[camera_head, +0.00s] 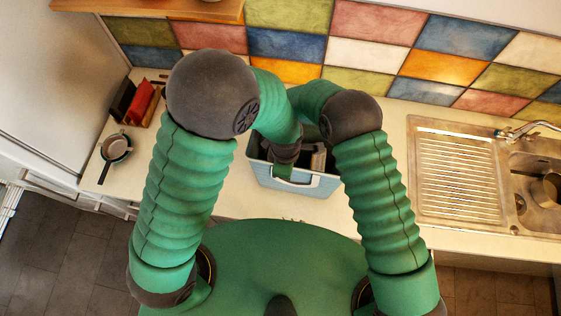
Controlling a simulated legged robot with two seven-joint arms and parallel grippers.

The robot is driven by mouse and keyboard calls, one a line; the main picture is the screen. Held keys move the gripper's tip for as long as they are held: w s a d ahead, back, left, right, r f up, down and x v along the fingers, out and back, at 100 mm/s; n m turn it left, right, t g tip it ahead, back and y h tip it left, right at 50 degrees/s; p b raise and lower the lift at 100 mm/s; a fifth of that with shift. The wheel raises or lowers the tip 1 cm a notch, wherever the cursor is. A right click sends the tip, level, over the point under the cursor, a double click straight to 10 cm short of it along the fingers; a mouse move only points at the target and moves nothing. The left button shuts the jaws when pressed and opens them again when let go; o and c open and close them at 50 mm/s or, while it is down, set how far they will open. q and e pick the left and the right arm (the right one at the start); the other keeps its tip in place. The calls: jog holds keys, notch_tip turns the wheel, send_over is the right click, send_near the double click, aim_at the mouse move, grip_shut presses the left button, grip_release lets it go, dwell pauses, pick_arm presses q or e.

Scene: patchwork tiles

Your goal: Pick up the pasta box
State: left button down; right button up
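I cannot make out a pasta box for certain. A light blue basket (267,179) with a pale handle at its front stands on the counter in front of me, and my arms hide much of its inside. My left gripper (286,160) points down into the basket; its fingertips are not clear. My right gripper (318,158) is also over or in the basket, mostly hidden behind my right arm. I cannot tell whether either one holds anything.
Upright dark and red flat items (143,103) stand at the counter's left. A small pot (116,148) sits before them. A metal sink (536,180) with a drainboard (455,175) is on the right. A wooden shelf (150,8) hangs at upper left. The tiled wall closes the back.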

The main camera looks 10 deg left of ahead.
jog(key=shift+f, duration=0.1)
grip_shut()
dwell(0.7)
